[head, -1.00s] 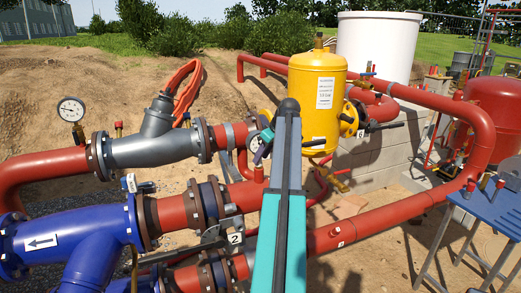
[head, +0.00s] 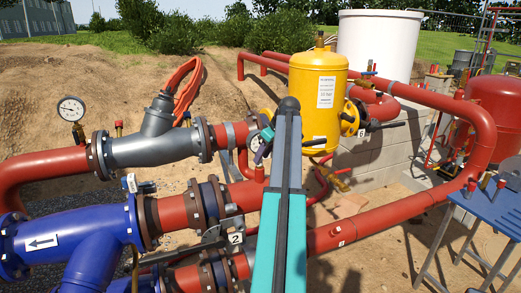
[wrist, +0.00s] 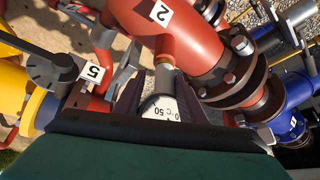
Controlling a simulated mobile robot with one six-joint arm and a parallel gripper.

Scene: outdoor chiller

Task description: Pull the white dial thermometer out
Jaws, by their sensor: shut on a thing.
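The white dial thermometer (wrist: 160,107) shows in the wrist view between my jaws, its face marked in °C and partly cut off by my gripper body. Its grey neck meets a brass-coloured fitting on a red pipe stub (wrist: 168,42), apparently still in line with it. My gripper (wrist: 158,100) is shut on the thermometer, one dark finger on each side. In the head view the thermometer (head: 253,141) is a small white dial beside my gripper (head: 262,151), partly hidden by my arm.
Red pipes with label 2 (wrist: 161,13) and label 5 (wrist: 92,73) lie close around the gripper. A yellow tank (head: 318,100) stands behind right, a blue pipe body (head: 75,240) at front left. Another round gauge (head: 71,108) stands at far left. A blue table (head: 490,210) is at right.

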